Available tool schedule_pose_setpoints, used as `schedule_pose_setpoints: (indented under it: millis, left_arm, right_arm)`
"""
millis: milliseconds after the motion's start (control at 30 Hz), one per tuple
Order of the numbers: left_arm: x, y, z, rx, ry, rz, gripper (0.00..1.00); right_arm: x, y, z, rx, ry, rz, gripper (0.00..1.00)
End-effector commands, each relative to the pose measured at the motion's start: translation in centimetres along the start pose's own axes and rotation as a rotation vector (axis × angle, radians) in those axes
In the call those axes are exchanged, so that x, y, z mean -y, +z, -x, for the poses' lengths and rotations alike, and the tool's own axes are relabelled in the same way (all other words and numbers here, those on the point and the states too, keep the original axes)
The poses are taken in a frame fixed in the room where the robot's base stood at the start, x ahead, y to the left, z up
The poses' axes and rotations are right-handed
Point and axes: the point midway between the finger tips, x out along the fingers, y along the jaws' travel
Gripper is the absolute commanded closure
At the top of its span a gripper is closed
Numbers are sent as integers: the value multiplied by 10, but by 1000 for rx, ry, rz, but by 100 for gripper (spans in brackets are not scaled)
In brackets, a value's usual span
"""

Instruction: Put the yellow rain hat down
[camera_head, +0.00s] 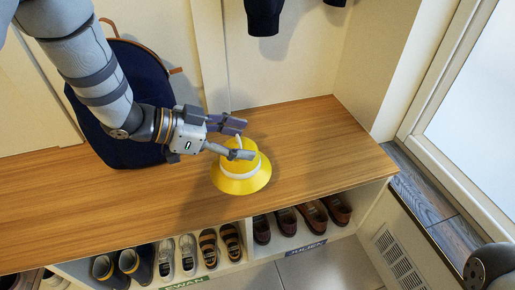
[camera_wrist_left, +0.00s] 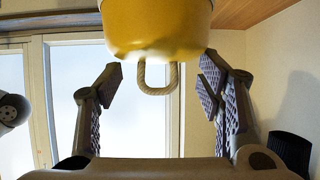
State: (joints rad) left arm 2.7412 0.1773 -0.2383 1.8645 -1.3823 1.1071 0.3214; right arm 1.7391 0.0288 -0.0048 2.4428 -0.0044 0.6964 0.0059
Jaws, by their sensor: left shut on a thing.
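The yellow rain hat (camera_head: 240,182) is upright, brim down, over the wooden bench top (camera_head: 310,150). I cannot tell whether its brim touches the wood. In the left wrist view the yellow hat (camera_wrist_left: 160,30) is at the top, with a rope loop (camera_wrist_left: 158,80) between the two fingers (camera_wrist_left: 158,85). My right gripper is not in view.
A dark blue backpack (camera_head: 125,85) leans on the wall at the left. Shoes (camera_head: 300,216) fill the cubbies below the bench. Dark clothing (camera_head: 264,15) hangs at the top. The bench to the right of the hat is clear.

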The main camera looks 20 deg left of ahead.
Motion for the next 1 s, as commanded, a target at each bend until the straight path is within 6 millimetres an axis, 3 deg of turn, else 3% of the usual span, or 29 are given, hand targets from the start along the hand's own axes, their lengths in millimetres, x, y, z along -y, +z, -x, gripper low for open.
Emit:
schedule_pose_setpoints:
  millis: [100,233,433,600,867,900,1000]
  left_arm:
    - [26,20,-32,4,3,4,76]
    - [43,35,-55,3,2,3,76]
    - [56,44,-70,1,0,1,76]
    - [56,70,-84,1,0,5,76]
    - [56,69,-84,1,-1,1,76]
    - [56,70,-84,1,-1,1,37]
    - [56,69,-84,1,-1,1,18]
  right_arm:
    - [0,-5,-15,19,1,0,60]
    - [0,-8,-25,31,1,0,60]
    - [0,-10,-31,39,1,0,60]
    - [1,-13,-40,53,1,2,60]
    - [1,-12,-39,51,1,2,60]
    - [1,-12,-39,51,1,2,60]
    - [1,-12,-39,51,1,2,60]
